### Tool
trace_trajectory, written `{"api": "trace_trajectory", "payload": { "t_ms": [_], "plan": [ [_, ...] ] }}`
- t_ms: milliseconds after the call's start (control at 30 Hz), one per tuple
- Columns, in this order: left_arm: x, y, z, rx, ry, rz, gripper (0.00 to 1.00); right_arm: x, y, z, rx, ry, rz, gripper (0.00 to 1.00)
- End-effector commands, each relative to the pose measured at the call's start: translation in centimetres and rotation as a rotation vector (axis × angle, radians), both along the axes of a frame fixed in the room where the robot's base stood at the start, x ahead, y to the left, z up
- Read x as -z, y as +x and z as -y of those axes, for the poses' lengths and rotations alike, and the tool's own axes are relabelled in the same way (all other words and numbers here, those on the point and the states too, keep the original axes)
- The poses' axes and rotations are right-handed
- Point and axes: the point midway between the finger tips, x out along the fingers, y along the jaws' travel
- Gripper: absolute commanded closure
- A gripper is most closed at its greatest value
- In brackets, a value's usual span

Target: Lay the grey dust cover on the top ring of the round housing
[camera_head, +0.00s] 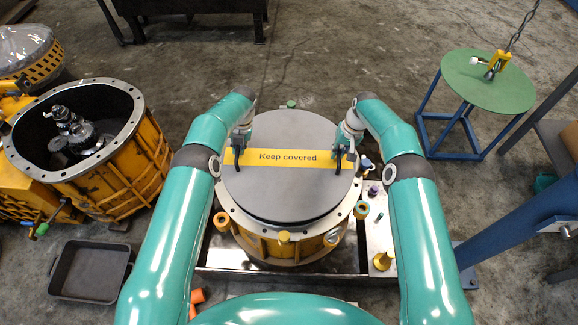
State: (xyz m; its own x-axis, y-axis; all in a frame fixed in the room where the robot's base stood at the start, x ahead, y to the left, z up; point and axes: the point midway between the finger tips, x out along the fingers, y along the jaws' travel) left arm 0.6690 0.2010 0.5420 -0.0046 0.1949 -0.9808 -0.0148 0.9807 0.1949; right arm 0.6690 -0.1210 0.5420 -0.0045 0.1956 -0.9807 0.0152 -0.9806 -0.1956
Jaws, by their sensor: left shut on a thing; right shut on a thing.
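The grey dust cover (280,190) is a flat disc with a yellow "Keep covered" strip (288,158). It lies over the round yellow housing (265,245). The housing's top ring (233,212) shows as a pale bolted rim at the left and front and is hidden elsewhere. A dark edge shows under the cover's front; I cannot tell whether the cover touches the ring or hangs just above it. My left gripper (236,158) is shut on the cover near the strip's left end. My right gripper (340,160) is shut on it near the right end.
An open yellow housing (135,165) with gears inside stands at the left. A black tray (62,270) lies on the floor at front left. A green round-topped stand (485,85) with a hanging hook is at the right. Small parts stand on a plate (380,235) beside the covered housing.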

Motion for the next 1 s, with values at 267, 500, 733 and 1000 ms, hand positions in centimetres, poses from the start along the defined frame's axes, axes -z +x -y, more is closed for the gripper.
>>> {"api": "trace_trajectory", "payload": {
  "t_ms": [267,500,733,1000],
  "plan": [
    [-0.2,0.1,0.1,0.000,0.000,0.002,1.00,-0.2,0.1,-0.1,0.001,0.001,0.004,1.00],
    [0.0,0.1,0.2,-0.001,0.000,0.002,1.00,0.0,0.1,0.1,0.000,0.001,0.003,1.00],
    [0.9,0.1,0.0,-0.001,0.000,0.002,1.00,0.9,0.1,-0.1,0.000,0.001,0.003,1.00],
    [2.3,0.1,0.0,-0.002,0.000,0.002,1.00,2.2,0.1,-0.1,-0.001,0.001,0.002,1.00]
  ]
}}
